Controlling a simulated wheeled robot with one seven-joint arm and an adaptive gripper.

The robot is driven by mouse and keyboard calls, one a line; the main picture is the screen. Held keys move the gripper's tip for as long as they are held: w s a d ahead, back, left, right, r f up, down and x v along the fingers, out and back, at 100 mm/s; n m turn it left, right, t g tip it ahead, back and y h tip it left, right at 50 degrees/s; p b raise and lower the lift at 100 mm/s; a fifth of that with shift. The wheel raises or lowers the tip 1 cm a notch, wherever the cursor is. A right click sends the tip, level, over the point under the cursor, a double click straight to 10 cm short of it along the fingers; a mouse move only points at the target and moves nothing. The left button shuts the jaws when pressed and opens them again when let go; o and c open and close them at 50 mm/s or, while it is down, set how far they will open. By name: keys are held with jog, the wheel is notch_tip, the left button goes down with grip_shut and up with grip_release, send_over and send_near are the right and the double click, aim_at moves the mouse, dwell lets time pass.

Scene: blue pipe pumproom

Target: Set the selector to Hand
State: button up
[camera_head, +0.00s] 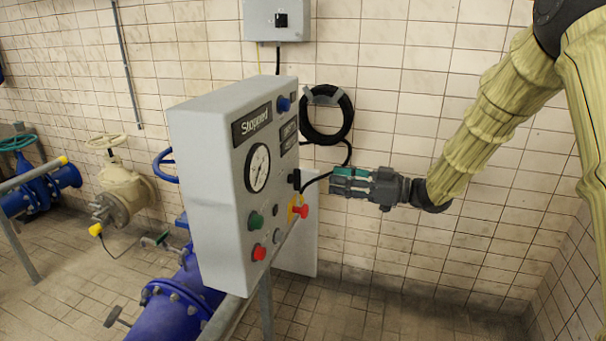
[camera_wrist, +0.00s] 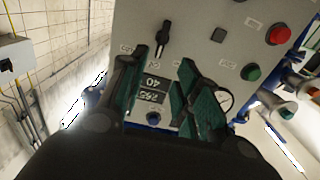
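The selector is a black knob (camera_wrist: 163,38) on the face of the grey control box. In the wrist view its bar stands nearly upright, leaning slightly right at the top. Small labels around it are too blurred to read. In the head view the black selector (camera_head: 294,178) shows near the right edge of the box face. My gripper (camera_head: 336,179) is just right of it, pointing at the face. In the wrist view my gripper (camera_wrist: 165,62) has its teal-padded fingers apart, with the knob beyond the gap. No contact is visible.
The control box (camera_head: 205,185) carries a gauge (camera_head: 258,168), a green button (camera_head: 256,221), a red button (camera_head: 259,252) and a red mushroom button (camera_head: 302,211) below the selector. A black hose coil (camera_head: 326,115) hangs behind. Blue pipework (camera_head: 165,310) lies lower left.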

aim_at(295, 179)
jog(key=p+x, duration=0.4)
jog(key=x, duration=0.6)
jog(key=shift+a+f, duration=0.1)
jog(key=shift+f, duration=0.05)
grip_shut()
